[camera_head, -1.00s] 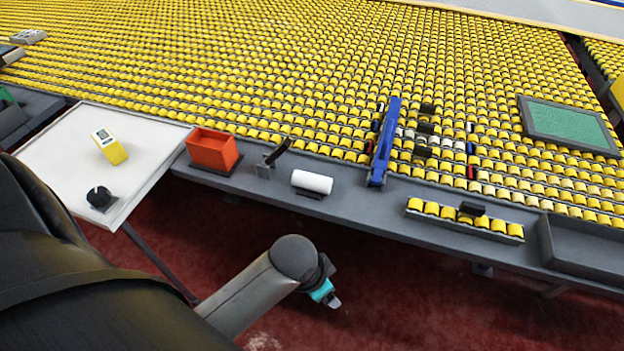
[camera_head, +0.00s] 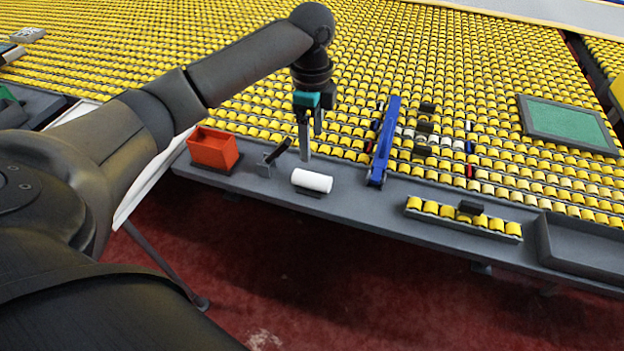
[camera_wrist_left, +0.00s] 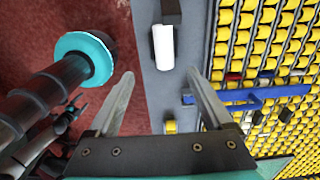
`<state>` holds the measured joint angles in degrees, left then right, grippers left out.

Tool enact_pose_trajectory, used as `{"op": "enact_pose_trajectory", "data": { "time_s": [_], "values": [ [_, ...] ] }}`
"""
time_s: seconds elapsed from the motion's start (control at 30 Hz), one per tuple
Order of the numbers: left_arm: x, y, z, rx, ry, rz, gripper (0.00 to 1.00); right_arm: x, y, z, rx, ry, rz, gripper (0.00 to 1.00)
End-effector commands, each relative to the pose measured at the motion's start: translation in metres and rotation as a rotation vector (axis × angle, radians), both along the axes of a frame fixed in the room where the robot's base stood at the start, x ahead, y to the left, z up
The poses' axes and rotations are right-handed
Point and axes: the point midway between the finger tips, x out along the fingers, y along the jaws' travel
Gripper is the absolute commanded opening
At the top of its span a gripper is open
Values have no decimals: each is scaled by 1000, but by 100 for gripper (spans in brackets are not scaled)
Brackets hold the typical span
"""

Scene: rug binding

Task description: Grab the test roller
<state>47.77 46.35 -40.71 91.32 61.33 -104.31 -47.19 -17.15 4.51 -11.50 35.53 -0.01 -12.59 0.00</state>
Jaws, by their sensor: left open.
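The test roller (camera_head: 312,181) looks to be the white cylinder lying on a small dark holder on the grey ledge. It also shows in the left wrist view (camera_wrist_left: 163,46), ahead of the fingertips and between their lines, closer to the right finger. My left gripper (camera_head: 310,145) is open and empty, fingers pointing down, above and just behind the roller in the head view. In the left wrist view its two fingers (camera_wrist_left: 160,75) are spread wide and do not touch the roller.
An orange bin (camera_head: 213,149) and a small dark stand (camera_head: 274,157) are left of the roller. A blue bar (camera_head: 385,143) stands to its right, then a tray of yellow rollers (camera_head: 464,219). Yellow rollers fill the surface behind. Red floor (camera_head: 330,290) lies in front.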

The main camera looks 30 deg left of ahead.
Motion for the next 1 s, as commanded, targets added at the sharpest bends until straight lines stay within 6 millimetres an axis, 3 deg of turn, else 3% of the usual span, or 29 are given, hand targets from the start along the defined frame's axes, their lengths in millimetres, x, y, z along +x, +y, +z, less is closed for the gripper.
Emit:
{"op": "enact_pose_trajectory", "data": {
  "time_s": [0.1, 0.23, 0.6, 1.0],
  "values": [
    [4, 14, 17, 1, 6, -7, 84, 0, 0, 0, -1, 0, 0, 88],
    [4, 19, 14, -1, 14, -9, 84, 0, -1, -3, -1, 0, 0, 88],
    [4, 17, -60, -3, 15, -10, 84, 0, -1, -23, -1, 0, -1, 88],
    [6, 13, -90, -3, 12, -10, 84, 0, -1, -32, -2, 0, -1, 88]
  ]
}}
